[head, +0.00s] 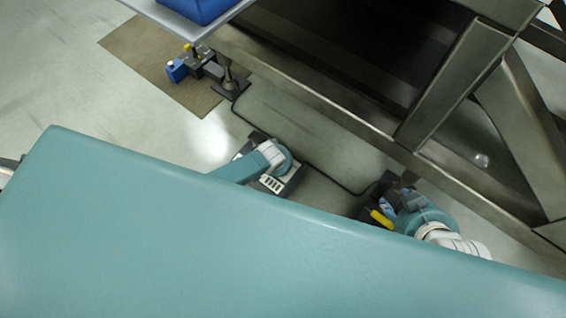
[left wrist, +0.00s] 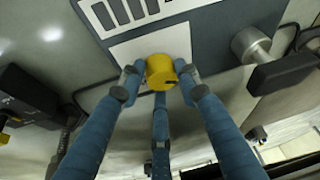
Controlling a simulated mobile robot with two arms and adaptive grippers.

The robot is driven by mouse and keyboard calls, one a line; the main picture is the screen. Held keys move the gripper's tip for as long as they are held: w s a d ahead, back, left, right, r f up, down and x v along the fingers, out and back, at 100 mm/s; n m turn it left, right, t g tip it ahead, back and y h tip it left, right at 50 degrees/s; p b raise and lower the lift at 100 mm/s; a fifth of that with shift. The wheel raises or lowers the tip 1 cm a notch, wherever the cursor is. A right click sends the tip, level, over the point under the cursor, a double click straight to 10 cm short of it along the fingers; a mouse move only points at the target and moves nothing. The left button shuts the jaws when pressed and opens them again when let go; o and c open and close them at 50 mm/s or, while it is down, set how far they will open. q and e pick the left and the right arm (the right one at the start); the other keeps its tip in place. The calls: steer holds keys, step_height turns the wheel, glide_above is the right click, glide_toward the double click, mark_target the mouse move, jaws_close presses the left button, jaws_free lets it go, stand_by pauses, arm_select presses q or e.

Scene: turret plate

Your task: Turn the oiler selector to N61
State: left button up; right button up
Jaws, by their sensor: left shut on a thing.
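The oiler selector, a yellow knob (left wrist: 161,68) with a dark notch on its rim, sits on a dark plate (left wrist: 215,40) in the left wrist view. My left gripper (left wrist: 160,84) has its blue fingers around the knob and is shut on it. The N61 marking cannot be read. In the head view the plate (head: 290,184) lies low near the floor, and my left wrist covers the knob. My right gripper (head: 388,208) is low at the right beside a yellow part; its fingers are too small and hidden to judge.
A metal frame (head: 310,95) runs across the upper right. A blue bin (head: 196,8) is at the top. In the left wrist view a metal post with a black block (left wrist: 283,73) stands right of the knob.

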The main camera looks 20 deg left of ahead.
arm_select(q)
steer(key=shift+w+a+r, duration=0.1)
steer(key=shift+w+r, duration=0.2)
steer(key=shift+w, duration=0.25)
steer(key=o, duration=1.1)
steer(key=shift+s, duration=0.1)
steer(key=shift+s+f, duration=0.15)
steer(key=shift+s, duration=0.05)
steer(key=v, duration=1.2)
